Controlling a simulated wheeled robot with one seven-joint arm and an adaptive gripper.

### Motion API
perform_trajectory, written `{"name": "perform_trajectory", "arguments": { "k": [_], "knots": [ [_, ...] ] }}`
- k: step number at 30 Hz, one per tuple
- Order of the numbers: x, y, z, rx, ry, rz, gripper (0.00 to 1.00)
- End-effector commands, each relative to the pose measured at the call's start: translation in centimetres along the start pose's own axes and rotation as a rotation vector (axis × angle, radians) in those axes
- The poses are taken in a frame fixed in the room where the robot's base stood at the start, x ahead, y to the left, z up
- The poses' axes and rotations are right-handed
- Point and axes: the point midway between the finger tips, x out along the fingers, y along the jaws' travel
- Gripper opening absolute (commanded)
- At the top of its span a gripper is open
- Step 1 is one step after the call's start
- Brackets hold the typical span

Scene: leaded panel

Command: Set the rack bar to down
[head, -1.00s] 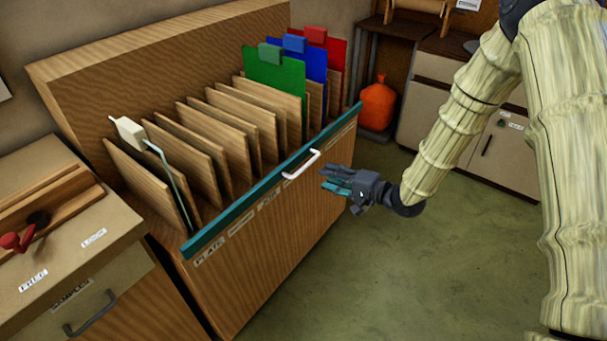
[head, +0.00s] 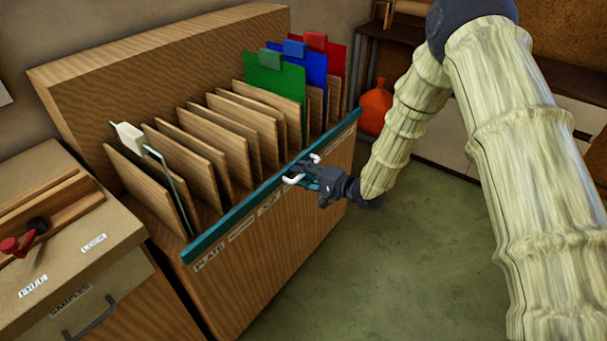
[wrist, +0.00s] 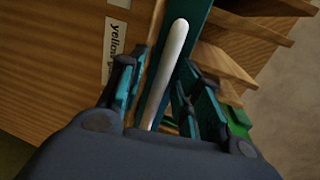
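The teal rack bar (head: 235,212) runs along the top front edge of the wooden rack (head: 262,268), in front of the upright panels. Its white handle (head: 291,180) is partly hidden by my gripper (head: 306,174) in the head view. In the wrist view the handle (wrist: 171,68) lies between the two fingers of my gripper (wrist: 160,84). The fingers are apart, one on each side of the handle, with gaps showing. I cannot tell whether either finger touches it.
Wooden dividers (head: 180,160) and green (head: 275,85), blue (head: 312,67) and red (head: 333,62) sheets stand in the rack. A pale tag (head: 129,137) tops a clear sheet at left. A drawer cabinet (head: 115,262) adjoins at left. Open floor (head: 400,270) lies in front.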

Motion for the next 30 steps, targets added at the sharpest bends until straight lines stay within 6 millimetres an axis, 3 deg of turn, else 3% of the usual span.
{"name": "perform_trajectory", "arguments": {
  "k": [5,9,11,20,30],
  "knots": [
    [0.0,0.0,0.0,0.0,0.0,0.0,0.34],
    [0.0,0.0,0.0,0.0,0.0,0.0,0.08],
    [0.0,0.0,0.0,0.0,0.0,0.0,0.0],
    [0.0,0.5,0.0,0.001,0.0,0.0,0.0],
    [1.3,6.3,0.0,0.004,0.0,0.001,0.0]
  ]
}}
